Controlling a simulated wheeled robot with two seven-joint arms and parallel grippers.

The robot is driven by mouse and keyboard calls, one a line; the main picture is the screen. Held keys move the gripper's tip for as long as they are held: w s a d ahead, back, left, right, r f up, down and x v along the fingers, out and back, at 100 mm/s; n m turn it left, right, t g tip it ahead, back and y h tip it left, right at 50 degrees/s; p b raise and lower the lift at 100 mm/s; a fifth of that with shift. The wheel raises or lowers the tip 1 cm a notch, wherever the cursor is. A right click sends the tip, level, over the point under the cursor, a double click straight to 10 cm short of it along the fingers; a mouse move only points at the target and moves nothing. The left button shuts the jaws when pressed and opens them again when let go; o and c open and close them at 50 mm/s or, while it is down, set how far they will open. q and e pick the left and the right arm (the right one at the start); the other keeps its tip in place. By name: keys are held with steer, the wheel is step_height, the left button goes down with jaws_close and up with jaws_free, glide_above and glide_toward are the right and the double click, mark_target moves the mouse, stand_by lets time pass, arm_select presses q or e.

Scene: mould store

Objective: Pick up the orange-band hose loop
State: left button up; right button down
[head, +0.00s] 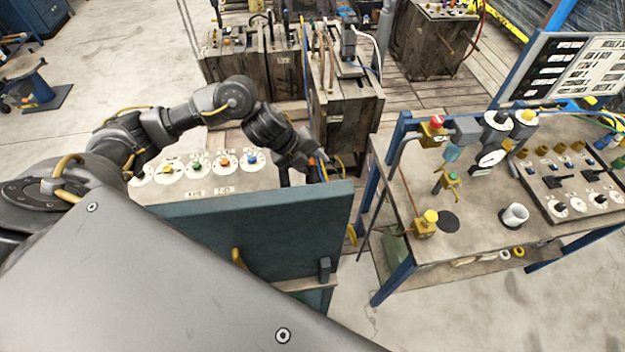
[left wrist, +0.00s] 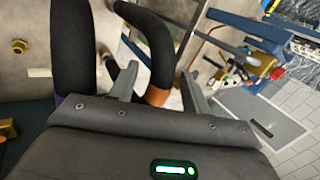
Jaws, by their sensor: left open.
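The orange-band hose loop is a thick black hose with an orange band (left wrist: 160,84) in the left wrist view. My left gripper (left wrist: 158,72) is open, with one finger on each side of the band in that view. I cannot tell whether either finger touches it. In the head view my left gripper (head: 318,160) reaches down behind the top edge of a teal panel, and I cannot make out the orange band there. My right gripper is in neither view.
Another thick black hose (left wrist: 70,50) with a purple band stands left of the fingers. The teal panel (head: 270,235) is in front of the gripper. A workbench (head: 465,240) with valves and a white cup (head: 513,216) stands to the right. Wooden crates (head: 345,105) stand behind.

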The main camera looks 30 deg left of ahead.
arm_select(q)
jaws_close()
steer(key=shift+r, duration=0.15)
step_height(320, 180, up, 10)
steer(key=shift+f+b, duration=0.1)
steer(key=shift+b, duration=0.7)
